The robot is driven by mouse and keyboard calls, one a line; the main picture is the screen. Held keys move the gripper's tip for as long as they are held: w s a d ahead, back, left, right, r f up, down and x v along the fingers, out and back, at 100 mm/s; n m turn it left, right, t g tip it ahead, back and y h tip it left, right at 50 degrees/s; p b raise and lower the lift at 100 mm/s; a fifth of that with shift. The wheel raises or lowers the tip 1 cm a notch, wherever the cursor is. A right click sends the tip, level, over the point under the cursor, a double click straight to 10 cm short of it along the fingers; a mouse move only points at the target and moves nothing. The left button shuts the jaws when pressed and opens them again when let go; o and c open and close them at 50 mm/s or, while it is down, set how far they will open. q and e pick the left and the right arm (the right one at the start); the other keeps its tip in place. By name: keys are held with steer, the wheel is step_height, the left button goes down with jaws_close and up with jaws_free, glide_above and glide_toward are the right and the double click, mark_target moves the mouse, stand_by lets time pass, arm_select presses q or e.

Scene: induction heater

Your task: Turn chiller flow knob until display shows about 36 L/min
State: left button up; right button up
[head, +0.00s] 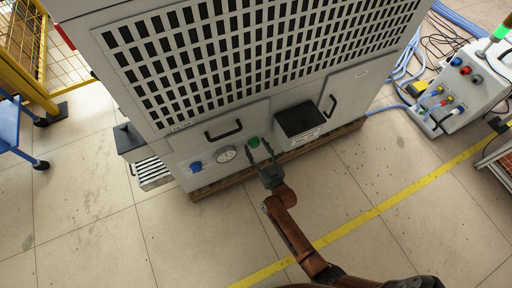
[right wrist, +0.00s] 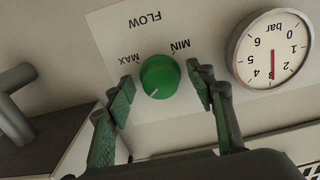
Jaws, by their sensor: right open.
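The green flow knob (right wrist: 160,76) sits on a white plate marked FLOW (right wrist: 147,20), with MAX on its left and MIN on its right; lettering is upside down. Its white mark points to the lower left. It also shows on the chiller front in the head view (head: 254,142). My right gripper (head: 260,152) is open, with one green-padded finger on each side of the knob; they look apart from it in the right wrist view (right wrist: 163,92). I cannot make out any flow reading. My left gripper is not in view.
A round bar gauge (right wrist: 272,48) with a red needle is right of the knob. A blue knob (head: 196,166) and a black box (head: 298,120) are on the chiller front (head: 190,148). A connector box (head: 462,88) with hoses stands right. The floor in front is open.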

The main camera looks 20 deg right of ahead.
steer(key=c, duration=1.2)
steer(key=shift+o, duration=0.2)
steer(key=shift+r+m+p, duration=0.1)
steer(key=shift+m+p, duration=0.2)
steer(key=shift+m, duration=0.6)
steer(key=m+p, duration=0.1)
steer(key=m, duration=0.2)
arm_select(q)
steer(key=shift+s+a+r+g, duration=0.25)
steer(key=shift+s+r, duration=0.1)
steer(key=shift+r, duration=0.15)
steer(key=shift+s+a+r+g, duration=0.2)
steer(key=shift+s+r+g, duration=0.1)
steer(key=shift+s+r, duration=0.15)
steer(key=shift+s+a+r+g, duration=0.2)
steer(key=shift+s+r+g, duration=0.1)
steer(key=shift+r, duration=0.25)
arm_select(e)
steer(key=shift+m, duration=1.6)
arm_select(q)
steer(key=shift+p, duration=0.3)
